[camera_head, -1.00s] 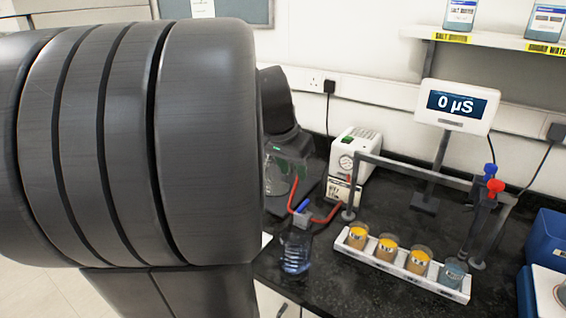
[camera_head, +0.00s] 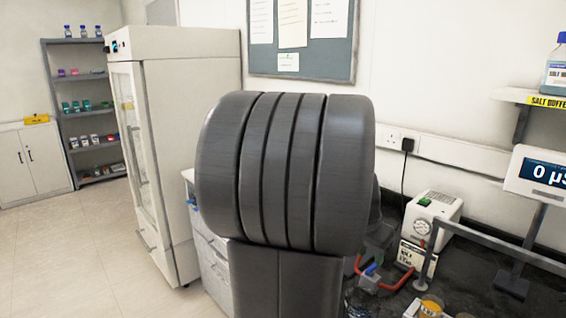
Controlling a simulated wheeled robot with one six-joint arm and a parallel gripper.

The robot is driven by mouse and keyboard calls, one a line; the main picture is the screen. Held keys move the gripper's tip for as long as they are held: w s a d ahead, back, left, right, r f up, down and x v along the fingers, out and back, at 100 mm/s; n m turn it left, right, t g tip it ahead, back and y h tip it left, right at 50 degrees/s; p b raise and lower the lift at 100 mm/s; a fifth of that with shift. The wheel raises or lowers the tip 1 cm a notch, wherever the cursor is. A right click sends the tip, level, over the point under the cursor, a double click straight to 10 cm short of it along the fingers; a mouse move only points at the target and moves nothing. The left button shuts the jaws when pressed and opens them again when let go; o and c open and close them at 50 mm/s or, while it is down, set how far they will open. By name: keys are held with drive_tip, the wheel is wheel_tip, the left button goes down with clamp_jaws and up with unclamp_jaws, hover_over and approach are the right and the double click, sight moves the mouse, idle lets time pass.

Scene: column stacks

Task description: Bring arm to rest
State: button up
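My arm's large grey ribbed joint (camera_head: 285,170) fills the middle of the head view. It hides part of the bench and whatever is behind it. My gripper is not visible, so I cannot see whether it holds anything.
A black bench (camera_head: 480,295) runs along the right, with a white pump box (camera_head: 432,212), a grey rail (camera_head: 490,243) and a display (camera_head: 540,175). A white fridge cabinet (camera_head: 190,130) stands left of my arm, with a shelf rack (camera_head: 85,110) farther left. Open floor (camera_head: 80,255) lies at lower left.

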sight(372, 267)
drive_tip(key=x, duration=0.4)
drive_tip(key=shift+w+d+f, duration=0.1)
drive_tip(key=shift+f, duration=0.15)
drive_tip(key=shift+r, duration=0.15)
